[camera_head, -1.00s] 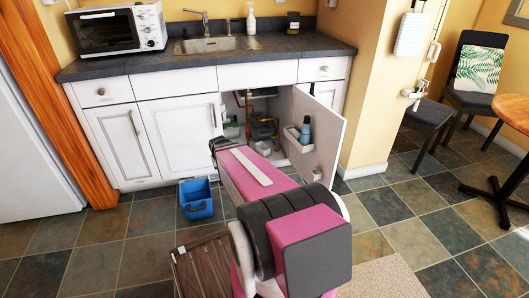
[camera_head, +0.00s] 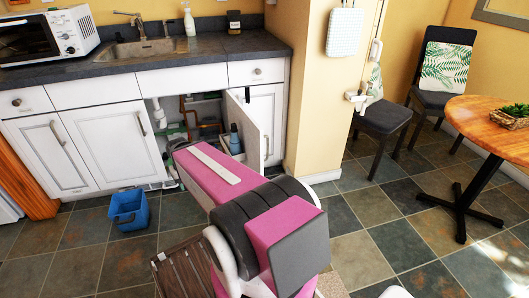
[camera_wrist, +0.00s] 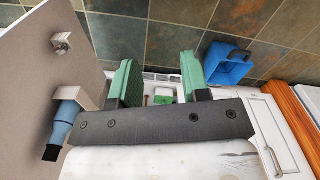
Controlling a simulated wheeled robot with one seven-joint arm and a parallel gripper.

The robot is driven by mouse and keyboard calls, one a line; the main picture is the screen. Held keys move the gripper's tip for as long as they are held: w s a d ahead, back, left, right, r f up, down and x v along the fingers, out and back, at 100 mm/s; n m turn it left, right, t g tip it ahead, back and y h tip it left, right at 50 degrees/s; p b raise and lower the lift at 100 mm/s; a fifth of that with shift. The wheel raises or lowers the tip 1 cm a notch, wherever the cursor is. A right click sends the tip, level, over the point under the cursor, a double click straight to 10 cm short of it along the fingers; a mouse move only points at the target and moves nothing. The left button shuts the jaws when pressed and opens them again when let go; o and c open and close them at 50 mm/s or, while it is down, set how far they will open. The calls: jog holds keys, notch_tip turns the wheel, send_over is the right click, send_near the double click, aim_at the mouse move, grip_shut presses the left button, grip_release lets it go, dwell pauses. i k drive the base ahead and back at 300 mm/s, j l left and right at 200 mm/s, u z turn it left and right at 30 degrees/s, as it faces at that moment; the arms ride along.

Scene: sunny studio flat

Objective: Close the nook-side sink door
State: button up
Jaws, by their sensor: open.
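The nook-side sink door (camera_head: 252,120) is white and stands open, swung out from the sink cabinet on the side toward the dining nook. Its inner face carries a small rack with a blue bottle (camera_head: 235,139). In the wrist view the door panel (camera_wrist: 45,50) fills the left side, with the blue bottle (camera_wrist: 68,125) by it. My gripper (camera_wrist: 157,80) has its two green fingers apart with nothing held between them. It is beside the door's inner face, and I see no contact.
A blue bucket (camera_head: 129,209) stands on the tiled floor left of my arm. A slatted brown crate (camera_head: 185,266) is close in front. The yellow wall end (camera_head: 318,110) borders the cabinet. A round table (camera_head: 492,120) and chairs stand right; floor between is clear.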

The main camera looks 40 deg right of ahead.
aim_at(250, 134)
jog(key=k+l, duration=0.1)
jog(key=l, duration=0.4)
jog(key=l+u, duration=0.1)
jog(key=l, duration=0.35)
jog(key=k+l+u, duration=0.1)
jog(key=l, duration=0.35)
jog(key=k+l, duration=0.2)
jog(key=l, duration=0.3)
jog(key=k+l+u, duration=0.1)
jog(key=l, duration=0.35)
jog(key=k+l, duration=0.15)
jog(key=k, duration=0.2)
jog(key=k+l, duration=0.15)
jog(key=k, duration=0.2)
